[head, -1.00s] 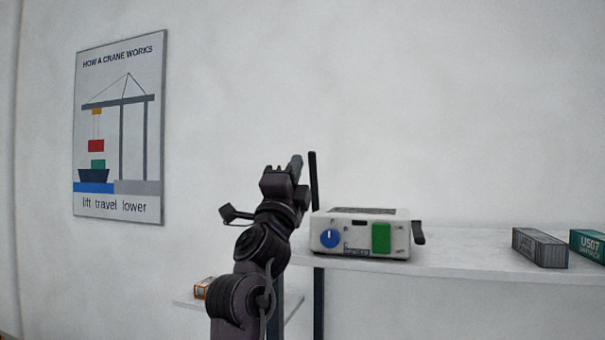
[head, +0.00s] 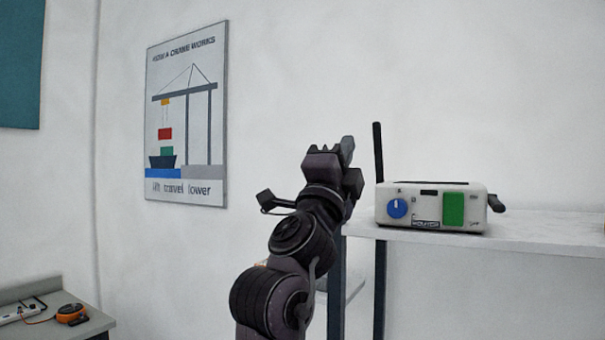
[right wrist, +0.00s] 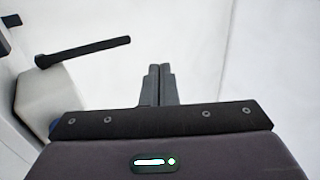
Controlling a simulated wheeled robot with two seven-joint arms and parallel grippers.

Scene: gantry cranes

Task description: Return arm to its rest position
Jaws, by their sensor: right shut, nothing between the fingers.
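My right arm rises from the bottom middle of the head view, with its gripper (head: 346,150) up beside the shelf and just left of the radio-like box. In the right wrist view the two fingers of the right gripper (right wrist: 160,72) are together with nothing between them. The white box (head: 428,207) has a blue knob, a green panel and a black antenna. Part of the box (right wrist: 50,100) and its antenna show at the left of the right wrist view, apart from the fingers. My left gripper is in neither view.
The box stands on a white shelf (head: 540,232) with dark posts. A crane poster (head: 187,115) hangs on the wall. At the lower left a grey bench (head: 40,325) holds a power strip (head: 22,312) and an orange-and-black device (head: 71,314). The wall above the shelf is bare.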

